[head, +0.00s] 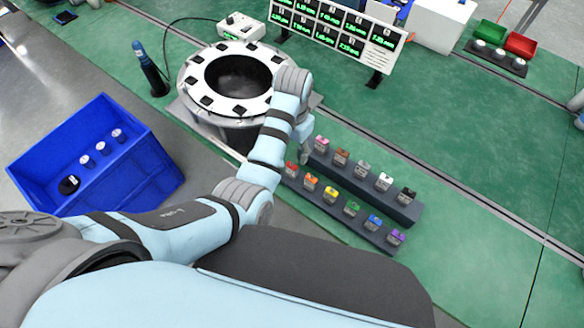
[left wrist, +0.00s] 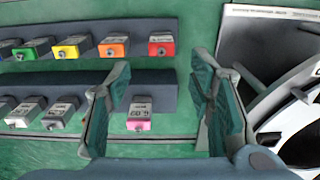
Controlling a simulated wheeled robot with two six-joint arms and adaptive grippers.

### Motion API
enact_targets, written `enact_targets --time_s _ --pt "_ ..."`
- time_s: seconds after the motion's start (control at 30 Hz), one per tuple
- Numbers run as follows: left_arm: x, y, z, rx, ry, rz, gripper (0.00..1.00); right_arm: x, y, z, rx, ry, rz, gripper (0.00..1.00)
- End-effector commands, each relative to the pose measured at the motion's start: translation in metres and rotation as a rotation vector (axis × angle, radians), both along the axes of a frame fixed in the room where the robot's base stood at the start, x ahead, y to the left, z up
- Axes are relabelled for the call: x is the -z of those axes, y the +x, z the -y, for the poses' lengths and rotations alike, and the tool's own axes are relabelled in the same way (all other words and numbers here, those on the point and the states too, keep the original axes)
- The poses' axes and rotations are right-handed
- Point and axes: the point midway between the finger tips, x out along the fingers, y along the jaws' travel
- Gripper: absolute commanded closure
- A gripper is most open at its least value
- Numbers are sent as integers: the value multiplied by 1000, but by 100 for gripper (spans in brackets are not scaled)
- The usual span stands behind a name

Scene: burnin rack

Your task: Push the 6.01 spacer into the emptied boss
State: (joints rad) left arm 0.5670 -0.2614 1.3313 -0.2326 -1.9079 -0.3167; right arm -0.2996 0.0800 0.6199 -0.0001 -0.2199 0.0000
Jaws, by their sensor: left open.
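The white ring (head: 187,80) with dark slots around a round opening stands behind my arm. I cannot tell which boss is empty. My right gripper is out of view.
A front rack (head: 335,211) holds several coloured spacers close to the back one. A blue crate (head: 60,137) with round parts stands left. A display board (head: 345,32), a controller box (head: 240,27) and a dark blue tool (head: 152,73) surround the ring.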

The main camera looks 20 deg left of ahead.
Motion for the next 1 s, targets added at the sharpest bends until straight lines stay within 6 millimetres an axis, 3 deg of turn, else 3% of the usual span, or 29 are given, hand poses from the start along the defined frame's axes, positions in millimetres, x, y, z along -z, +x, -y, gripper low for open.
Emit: enact_targets --time_s 0.37,0.67,0.8,1.0 --pt "10 0 -1 -3 1 0 52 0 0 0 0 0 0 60" --pt "51 -1 -1 -2 0 -1 52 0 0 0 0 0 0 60" --pt "74 -1 -1 -3 0 1 52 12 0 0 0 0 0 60" --pt "90 0 -1 -4 0 2 52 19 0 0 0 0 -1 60"
